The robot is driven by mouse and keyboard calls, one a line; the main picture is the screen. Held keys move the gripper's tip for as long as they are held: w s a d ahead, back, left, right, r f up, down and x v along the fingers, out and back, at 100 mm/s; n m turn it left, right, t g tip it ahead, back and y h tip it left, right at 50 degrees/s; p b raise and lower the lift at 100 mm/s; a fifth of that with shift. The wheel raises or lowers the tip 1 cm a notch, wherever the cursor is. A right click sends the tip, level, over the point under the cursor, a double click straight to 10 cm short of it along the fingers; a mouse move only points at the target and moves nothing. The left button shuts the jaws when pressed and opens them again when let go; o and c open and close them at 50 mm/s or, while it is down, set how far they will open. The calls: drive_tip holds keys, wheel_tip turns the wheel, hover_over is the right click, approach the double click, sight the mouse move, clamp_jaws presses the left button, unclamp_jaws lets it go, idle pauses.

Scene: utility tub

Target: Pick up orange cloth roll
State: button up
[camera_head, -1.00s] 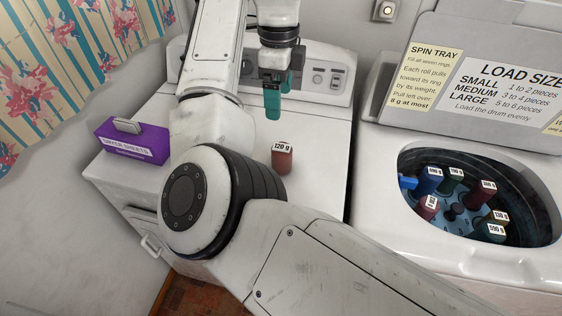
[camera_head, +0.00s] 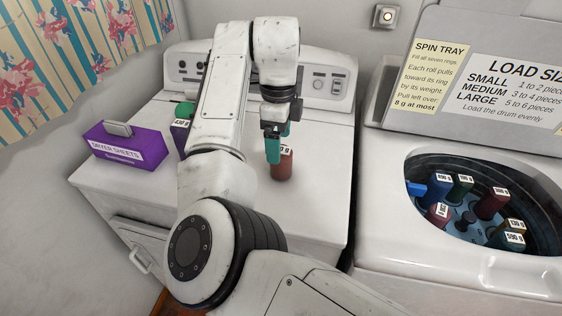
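A small rust-orange cloth roll (camera_head: 282,168) with a white weight label stands upright on the white machine top (camera_head: 300,205); it is the nearest match to the orange roll. My gripper (camera_head: 278,148), with teal fingers, points down right at the roll's upper left. One finger covers part of the roll and its label. The fingers look apart, one nearer the camera than the other. Whether they straddle the roll or touch it I cannot tell.
A purple dryer-sheets box (camera_head: 125,150) stands at the left. A purple roll (camera_head: 181,135) and a green one (camera_head: 185,109) are partly hidden behind my arm. At right, an open washer tub (camera_head: 540,180) holds several labelled rolls. The control panel (camera_head: 325,85) rises behind.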

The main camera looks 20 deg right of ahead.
drive_tip(key=shift+s+d+f+p, duration=0.1)
drive_tip(key=shift+d+f+p, duration=0.1)
drive_tip(key=shift+f, duration=1.2)
drive_tip(key=shift+d+f+p, duration=0.1)
drive_tip(key=shift+f+p, duration=0.1)
drive_tip(key=shift+f, duration=1.15)
drive_tip(key=shift+c, duration=0.3)
drive_tip(key=c, duration=1.1)
drive_tip(key=shift+r, duration=0.1)
